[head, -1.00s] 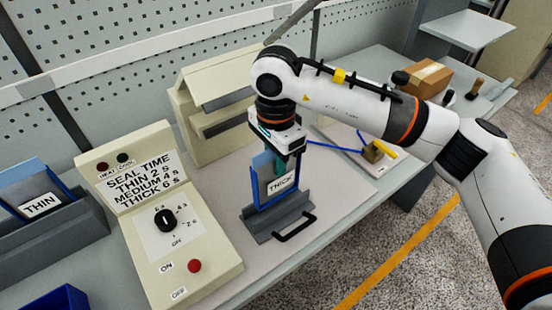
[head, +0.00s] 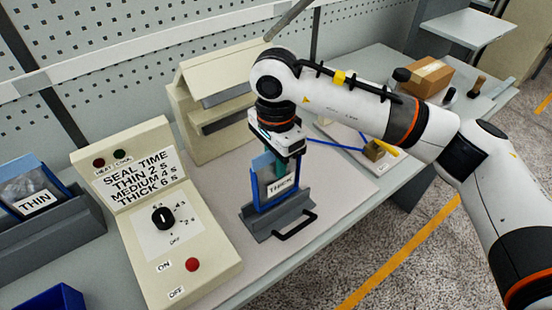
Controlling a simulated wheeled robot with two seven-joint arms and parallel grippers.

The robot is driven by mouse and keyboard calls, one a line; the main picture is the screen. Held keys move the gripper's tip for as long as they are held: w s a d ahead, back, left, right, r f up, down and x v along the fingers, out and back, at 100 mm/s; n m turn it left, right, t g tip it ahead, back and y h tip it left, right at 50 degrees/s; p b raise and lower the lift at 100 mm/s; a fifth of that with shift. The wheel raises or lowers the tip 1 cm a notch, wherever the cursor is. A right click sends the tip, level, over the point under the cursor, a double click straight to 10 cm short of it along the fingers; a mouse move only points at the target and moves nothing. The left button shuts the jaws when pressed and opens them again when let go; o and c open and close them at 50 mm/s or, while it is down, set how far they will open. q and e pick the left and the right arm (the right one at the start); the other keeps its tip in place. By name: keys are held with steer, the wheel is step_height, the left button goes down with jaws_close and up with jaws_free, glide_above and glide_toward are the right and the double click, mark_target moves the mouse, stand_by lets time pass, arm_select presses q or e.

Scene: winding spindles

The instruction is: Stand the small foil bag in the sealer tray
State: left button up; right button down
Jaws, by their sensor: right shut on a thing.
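A foil bag with a blue edge and a THICK label (head: 264,166) stands upright in the grey sealer tray (head: 290,211), which has a black handle at its front. My right gripper (head: 280,172) points down from above and is shut on the bag's upper part. The fingers partly cover the bag, and its lower end is hidden behind the tray's front wall. I cannot tell whether it touches the tray floor. My left gripper is not in view.
The control box (head: 172,215) with a dial and red button stands left of the tray. The beige sealer (head: 205,110) is behind it. A bag labelled THIN (head: 38,190) stands in a grey rack at far left. A cardboard box (head: 427,78) lies at the back right.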

steer(key=shift+f+b, duration=1.9)
steer(key=shift+f, duration=0.15)
steer(key=c, duration=1.1)
jaws_free()
steer(key=shift+c, duration=0.2)
steer(key=shift+r, duration=0.1)
step_height(320, 180, up, 12)
steer(key=shift+b, duration=0.7)
